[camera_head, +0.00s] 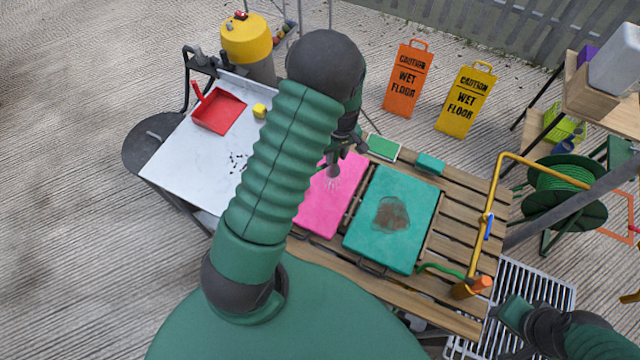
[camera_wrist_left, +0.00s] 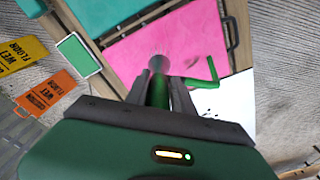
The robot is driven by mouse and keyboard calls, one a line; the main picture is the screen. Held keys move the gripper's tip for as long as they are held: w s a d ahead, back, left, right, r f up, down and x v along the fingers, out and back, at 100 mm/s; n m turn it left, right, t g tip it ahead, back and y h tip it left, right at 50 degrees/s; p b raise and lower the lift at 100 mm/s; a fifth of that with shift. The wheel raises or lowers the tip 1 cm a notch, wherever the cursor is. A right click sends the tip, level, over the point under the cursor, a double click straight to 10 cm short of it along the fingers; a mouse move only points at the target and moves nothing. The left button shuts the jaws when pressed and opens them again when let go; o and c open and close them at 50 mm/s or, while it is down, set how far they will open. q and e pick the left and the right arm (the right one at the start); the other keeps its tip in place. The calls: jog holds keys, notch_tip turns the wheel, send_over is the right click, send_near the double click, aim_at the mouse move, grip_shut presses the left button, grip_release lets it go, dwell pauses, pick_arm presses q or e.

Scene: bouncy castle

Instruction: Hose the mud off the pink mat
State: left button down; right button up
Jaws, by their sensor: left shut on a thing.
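The pink mat (camera_head: 322,208) lies on a slatted wooden table; my left arm covers its left part. My left gripper (camera_head: 346,146) is above the mat's far end. In the left wrist view it is shut on a green hose nozzle (camera_wrist_left: 158,94) with a grey head pointing at the mat. A thin spray (camera_head: 333,180) falls from it onto the pink mat. My right gripper (camera_head: 512,314) is low at the right, its fingers unclear.
A teal mat (camera_head: 415,250) with a brown mud patch lies right of the pink mat. A white table (camera_head: 185,160) with a red dustpan (camera_head: 218,110) is at the left. A yellow pipe (camera_head: 487,215) stands at the table's right edge. Two caution signs (camera_head: 408,80) stand behind.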

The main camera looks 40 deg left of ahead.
pick_arm(q)
jog(key=shift+s+a, duration=0.4)
jog(key=shift+s, duration=0.35)
jog(key=shift+s+a, duration=0.35)
jog(key=shift+s, duration=0.4)
jog(key=shift+s+a, duration=0.4)
jog(key=shift+s, duration=0.35)
jog(key=shift+s+a, duration=0.4)
jog(key=shift+s, duration=0.4)
jog(key=shift+s+a, duration=0.45)
jog(key=shift+s, duration=0.4)
jog(key=shift+s+a, duration=0.4)
jog(key=shift+s, duration=0.4)
notch_tip(320, 180, up, 7)
jog(key=p, duration=0.6)
